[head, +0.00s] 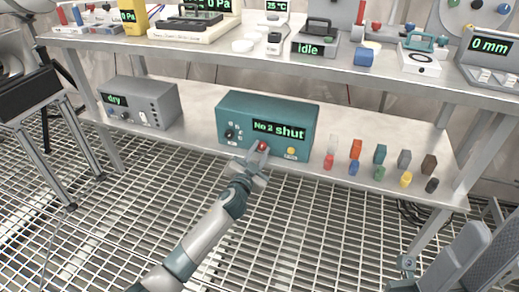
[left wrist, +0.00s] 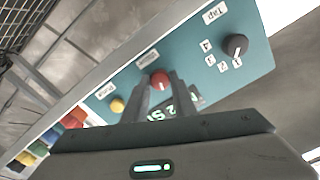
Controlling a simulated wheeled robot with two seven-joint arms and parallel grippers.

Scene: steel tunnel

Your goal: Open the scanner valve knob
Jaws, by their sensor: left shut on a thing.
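The scanner valve is a teal box (head: 270,103) on the lower shelf, with a green display (head: 279,131) reading "No 2 shut". Its red knob (head: 263,146) is low on the front face, and also shows in the left wrist view (left wrist: 159,79). My left gripper (head: 259,151) reaches up from below and is shut on the red knob. In the left wrist view its fingers (left wrist: 159,88) meet the knob and partly hide the display. A black dial (left wrist: 235,45) labelled "Tap" and a yellow button (left wrist: 117,105) sit either side. I do not make out my right gripper.
A grey box (head: 143,101) reading "dry" stands left on the same shelf. Several small coloured blocks (head: 380,154) stand in rows to the right. The upper shelf (head: 250,66) overhangs, crowded with instruments. Grated floor lies below.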

